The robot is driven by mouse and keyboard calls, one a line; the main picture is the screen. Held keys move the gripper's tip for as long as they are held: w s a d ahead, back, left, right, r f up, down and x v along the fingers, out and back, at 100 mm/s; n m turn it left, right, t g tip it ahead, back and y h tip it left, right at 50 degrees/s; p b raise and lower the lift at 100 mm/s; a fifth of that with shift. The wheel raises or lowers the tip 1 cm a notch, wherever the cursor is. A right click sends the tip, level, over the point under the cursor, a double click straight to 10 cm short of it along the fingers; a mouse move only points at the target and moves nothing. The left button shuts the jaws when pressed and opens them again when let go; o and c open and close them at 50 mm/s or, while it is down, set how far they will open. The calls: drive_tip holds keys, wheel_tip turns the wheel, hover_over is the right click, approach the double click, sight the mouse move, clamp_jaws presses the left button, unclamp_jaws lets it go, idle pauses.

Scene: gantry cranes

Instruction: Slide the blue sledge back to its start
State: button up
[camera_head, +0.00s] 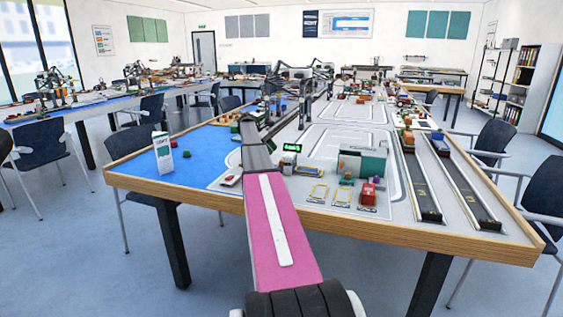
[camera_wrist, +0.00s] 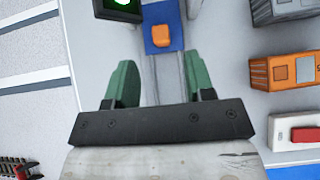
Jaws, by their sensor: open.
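The blue sledge (camera_wrist: 151,47) shows at the top middle of the wrist view, a flat blue plate with an orange block (camera_wrist: 162,35) standing on it. It sits on a pale straight track (camera_wrist: 163,80) that runs down between my fingers. My gripper (camera_wrist: 157,70) is open, its two green fingers apart with nothing between them but the track below. The sledge lies just ahead of the fingertips, apart from them. In the head view my arm seems to hide both the sledge and my gripper.
A box with a lit green display (camera_head: 292,147) stands beside the track; it also shows at the wrist view's top left (camera_wrist: 122,6). An orange block with a window (camera_wrist: 285,71) and a white-and-red piece (camera_wrist: 298,132) lie right of the fingers. The wooden-edged table (camera_head: 330,215) holds two dark lanes at right.

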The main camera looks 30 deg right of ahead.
sight(282, 161)
drive_tip(key=x, duration=0.8)
clamp_jaws()
